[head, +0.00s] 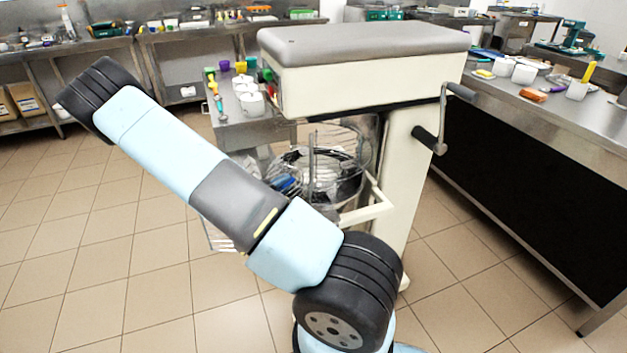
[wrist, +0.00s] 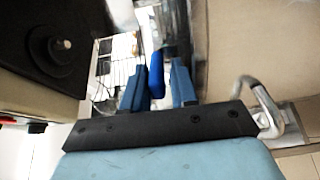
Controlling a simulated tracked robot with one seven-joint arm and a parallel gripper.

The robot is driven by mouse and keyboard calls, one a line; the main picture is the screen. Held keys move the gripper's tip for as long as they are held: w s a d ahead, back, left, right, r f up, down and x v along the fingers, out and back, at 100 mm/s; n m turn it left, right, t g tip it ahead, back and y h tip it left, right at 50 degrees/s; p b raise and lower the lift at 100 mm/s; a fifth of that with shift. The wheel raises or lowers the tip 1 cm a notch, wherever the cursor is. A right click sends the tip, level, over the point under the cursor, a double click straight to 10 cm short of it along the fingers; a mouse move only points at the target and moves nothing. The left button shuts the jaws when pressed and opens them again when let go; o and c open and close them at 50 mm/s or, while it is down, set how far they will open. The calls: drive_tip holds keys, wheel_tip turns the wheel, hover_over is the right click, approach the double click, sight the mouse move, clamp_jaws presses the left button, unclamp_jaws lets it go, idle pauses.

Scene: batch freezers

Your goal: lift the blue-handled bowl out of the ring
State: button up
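The metal bowl (head: 342,186) sits under the head of the cream mixer (head: 365,75), within the cream ring (head: 372,208) on its column. A wire guard stands around the bowl. In the wrist view the bright blue handle (wrist: 156,76) stands upright between the two duller blue fingers of my gripper (wrist: 157,88). A narrow gap shows on each side of the handle, so my gripper is open around it. In the head view my forearm hides most of the gripper; a small blue patch shows at the bowl's left side, and I cannot tell whether it is handle or finger.
The mixer's overhanging head and crank handle (head: 441,120) are close above and right of the bowl. A steel counter (head: 560,120) runs along the right. A small table (head: 235,112) with white pots stands behind. Tiled floor (head: 90,250) is clear at the left.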

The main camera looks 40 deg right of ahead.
drive_tip(key=shift+w+d, duration=0.1)
drive_tip(key=shift+d, duration=0.45)
drive_tip(key=shift+c, duration=0.3)
clamp_jaws()
